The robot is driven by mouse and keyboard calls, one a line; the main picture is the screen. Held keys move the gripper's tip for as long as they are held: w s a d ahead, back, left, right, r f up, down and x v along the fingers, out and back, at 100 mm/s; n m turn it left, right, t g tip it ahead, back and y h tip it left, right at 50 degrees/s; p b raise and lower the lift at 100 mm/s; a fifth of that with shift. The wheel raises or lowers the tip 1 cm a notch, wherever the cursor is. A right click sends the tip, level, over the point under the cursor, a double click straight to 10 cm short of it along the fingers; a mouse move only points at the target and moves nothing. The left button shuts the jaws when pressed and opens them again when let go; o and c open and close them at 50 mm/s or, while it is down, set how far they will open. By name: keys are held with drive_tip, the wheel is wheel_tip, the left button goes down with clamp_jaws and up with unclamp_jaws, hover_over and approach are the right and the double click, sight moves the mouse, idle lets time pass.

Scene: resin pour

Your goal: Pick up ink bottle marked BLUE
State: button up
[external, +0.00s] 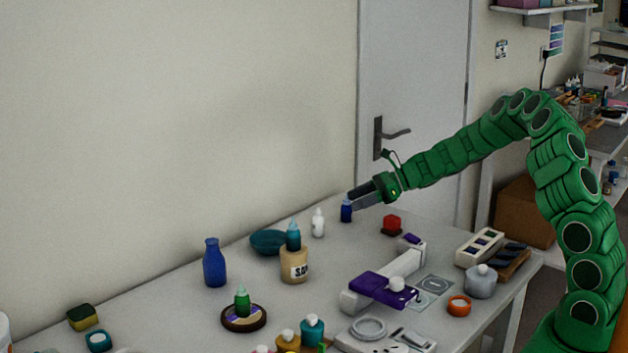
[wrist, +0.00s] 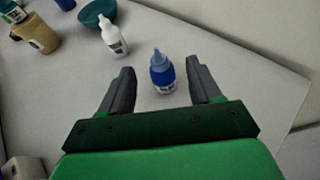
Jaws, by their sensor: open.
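A small blue ink bottle (external: 346,211) with a lighter blue nozzle stands upright near the far edge of the table. It also shows in the wrist view (wrist: 162,73), between and slightly beyond my fingertips, with a white label too small to read. My gripper (external: 358,198) is open and empty at the end of my green arm. In the wrist view my gripper (wrist: 161,78) has one dark finger on each side of the bottle, with gaps on both sides. In the external view the fingers partly cover the bottle.
A white bottle (external: 318,223) stands left of the blue one, also in the wrist view (wrist: 112,36). A teal bowl (external: 266,241), a tan jar (external: 294,265) and a larger blue bottle (external: 214,263) are farther left. A red-topped item (external: 391,224) is at right. The table around the bottle is clear.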

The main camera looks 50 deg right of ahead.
sight(350, 206)
drive_tip(key=shift+f+x, duration=0.1)
drive_tip(key=shift+x, duration=1.45)
drive_tip(key=shift+f+x, duration=0.15)
drive_tip(key=shift+x, duration=1.4)
drive_tip(key=shift+d, duration=0.1)
drive_tip(key=shift+c, duration=0.2)
drive_tip(key=c, duration=1)
